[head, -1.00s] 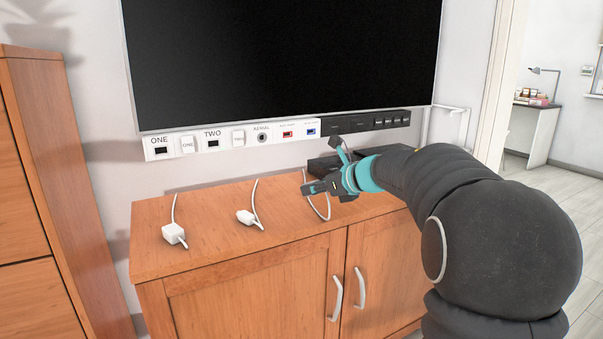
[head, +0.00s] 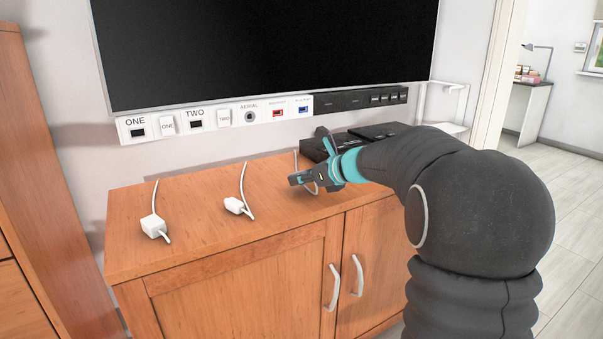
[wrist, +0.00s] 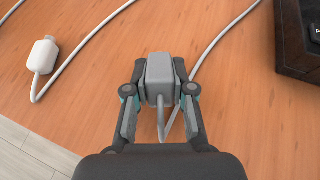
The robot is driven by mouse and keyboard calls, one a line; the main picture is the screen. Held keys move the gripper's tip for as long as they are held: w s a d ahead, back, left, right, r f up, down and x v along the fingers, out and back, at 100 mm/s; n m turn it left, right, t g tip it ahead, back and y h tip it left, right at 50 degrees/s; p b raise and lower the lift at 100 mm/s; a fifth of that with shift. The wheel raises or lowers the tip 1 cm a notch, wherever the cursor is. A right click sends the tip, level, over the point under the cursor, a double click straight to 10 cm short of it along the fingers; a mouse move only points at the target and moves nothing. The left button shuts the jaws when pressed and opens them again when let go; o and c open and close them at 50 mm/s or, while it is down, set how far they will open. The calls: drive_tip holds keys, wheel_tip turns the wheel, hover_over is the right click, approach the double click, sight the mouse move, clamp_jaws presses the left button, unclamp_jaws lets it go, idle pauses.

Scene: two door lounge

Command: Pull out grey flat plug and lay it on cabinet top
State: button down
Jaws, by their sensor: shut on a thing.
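The grey flat plug (wrist: 160,75) sits between the fingers of my gripper (wrist: 160,97) in the wrist view, with its grey cable trailing back toward the palm. In the head view my gripper (head: 297,180) is low over the right part of the cabinet top (head: 190,215) and mostly hides the plug. It is shut on the plug. Whether the plug touches the wood cannot be told. A pale cable loop hangs beside the gripper.
Two white plugs (head: 153,226) (head: 236,205) with cables lie on the cabinet top to the left. A black box (head: 318,148) stands at the back right. The socket strip (head: 210,120) runs along the wall below the screen. Bare wood lies in front of the gripper.

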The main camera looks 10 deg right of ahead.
drive_tip(key=shift+f, duration=0.45)
drive_tip(key=c, duration=0.9)
unclamp_jaws()
drive_tip(key=shift+v, duration=3.1)
